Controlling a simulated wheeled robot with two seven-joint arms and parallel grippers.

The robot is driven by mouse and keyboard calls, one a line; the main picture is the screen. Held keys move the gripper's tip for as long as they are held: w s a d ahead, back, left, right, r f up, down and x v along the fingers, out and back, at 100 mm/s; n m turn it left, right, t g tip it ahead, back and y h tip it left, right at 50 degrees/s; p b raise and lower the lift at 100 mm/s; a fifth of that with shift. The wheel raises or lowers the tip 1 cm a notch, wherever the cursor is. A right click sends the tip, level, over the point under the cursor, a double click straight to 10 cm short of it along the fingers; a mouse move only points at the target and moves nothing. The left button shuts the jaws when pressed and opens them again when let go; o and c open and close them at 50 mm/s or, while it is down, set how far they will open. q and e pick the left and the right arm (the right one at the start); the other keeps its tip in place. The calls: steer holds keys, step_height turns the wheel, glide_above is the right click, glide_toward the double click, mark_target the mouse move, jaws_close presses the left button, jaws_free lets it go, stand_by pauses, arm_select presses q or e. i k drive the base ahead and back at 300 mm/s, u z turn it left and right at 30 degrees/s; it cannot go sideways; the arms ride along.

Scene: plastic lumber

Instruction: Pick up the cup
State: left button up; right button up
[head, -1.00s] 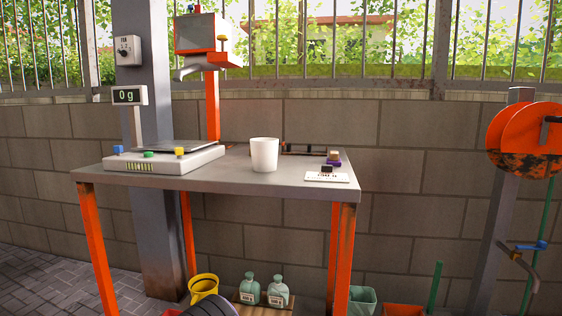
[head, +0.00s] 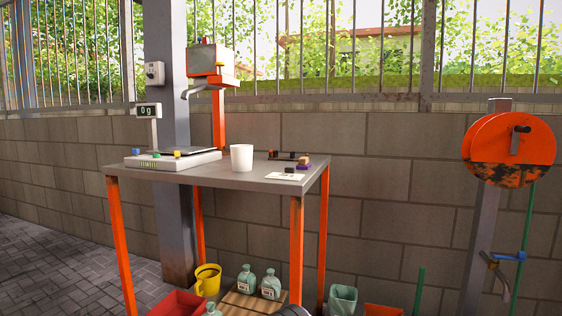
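A white cup (head: 242,158) stands upright on the grey table (head: 222,179) with orange legs, near the middle of its top. It is just right of the scale (head: 172,159). Neither of my grippers shows in the head view.
A dispenser (head: 213,65) on an orange post stands behind the scale. A white card (head: 285,176) and small blocks lie right of the cup. Bottles (head: 271,284), a yellow jug (head: 207,279) and a red bin (head: 177,303) are below. An orange reel (head: 509,150) stands at right.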

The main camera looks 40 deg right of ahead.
mark_target(241, 153)
steer(key=z, duration=1.15)
steer(key=i, duration=0.2)
steer(key=z, duration=0.05)
